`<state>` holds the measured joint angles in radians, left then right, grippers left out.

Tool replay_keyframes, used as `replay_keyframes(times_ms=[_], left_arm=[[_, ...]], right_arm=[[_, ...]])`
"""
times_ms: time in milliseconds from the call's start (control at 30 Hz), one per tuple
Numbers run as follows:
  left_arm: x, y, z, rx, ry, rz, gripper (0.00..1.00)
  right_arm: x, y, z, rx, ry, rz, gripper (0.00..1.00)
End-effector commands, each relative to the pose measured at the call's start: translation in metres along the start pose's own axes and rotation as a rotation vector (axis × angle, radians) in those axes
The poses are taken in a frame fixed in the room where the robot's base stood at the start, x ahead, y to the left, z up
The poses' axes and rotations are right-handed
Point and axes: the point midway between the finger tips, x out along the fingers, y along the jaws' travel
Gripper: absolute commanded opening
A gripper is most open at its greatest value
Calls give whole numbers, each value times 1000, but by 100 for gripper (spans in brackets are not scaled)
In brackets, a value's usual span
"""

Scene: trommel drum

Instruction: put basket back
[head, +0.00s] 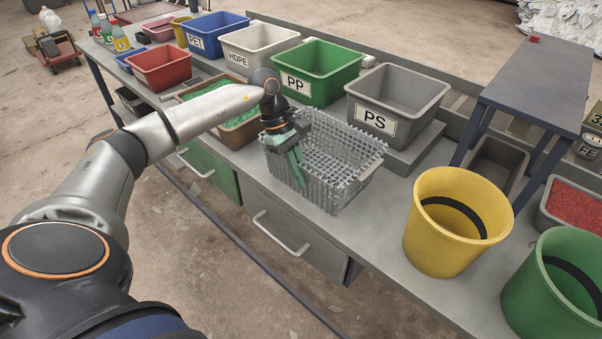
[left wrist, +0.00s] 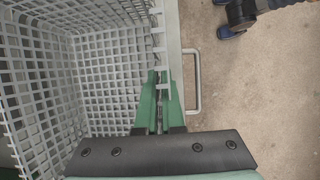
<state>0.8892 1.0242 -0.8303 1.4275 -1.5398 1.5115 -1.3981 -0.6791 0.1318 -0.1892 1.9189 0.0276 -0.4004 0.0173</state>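The grey mesh basket (head: 345,150) stands upright and empty on the bench, in front of the PP and PS bins, with a handle at its right end. My left gripper (head: 296,168) is at the basket's left end, pointing down. In the left wrist view, the basket (left wrist: 105,75) fills the upper left, and the green fingers of my left gripper (left wrist: 162,92) are close together on either side of its wall. The gripper looks shut on that wall. The fingertips are partly hidden by the mesh in the head view. My right gripper is not in view.
Behind the basket stand the green PP bin (head: 318,75) and the grey PS bin (head: 398,100). A tray of green flakes (head: 232,125) is to its left. A yellow bucket (head: 458,225) and a green bucket (head: 555,290) stand to the right. Bare bench lies between basket and yellow bucket.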

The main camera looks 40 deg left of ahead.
Motion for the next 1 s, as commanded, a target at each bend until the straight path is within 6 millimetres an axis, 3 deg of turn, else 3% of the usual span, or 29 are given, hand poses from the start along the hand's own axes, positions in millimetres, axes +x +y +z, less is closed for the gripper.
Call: replay_keyframes(times_ms=[200, 300, 500, 833, 1000], left_arm=[[3, 0, -1, 1, -1, 3, 0], [2, 0, -1, 0, 0, 0, 15], [2, 0, -1, 0, 0, 0, 35], [-4, 0, 1, 0, 0, 1, 35], [-32, 1, 0, 0, 1, 5, 35]], right_arm=[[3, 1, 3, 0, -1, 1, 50], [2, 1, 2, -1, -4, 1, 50], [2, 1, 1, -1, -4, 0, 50], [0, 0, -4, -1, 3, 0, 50], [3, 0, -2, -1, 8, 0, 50]])
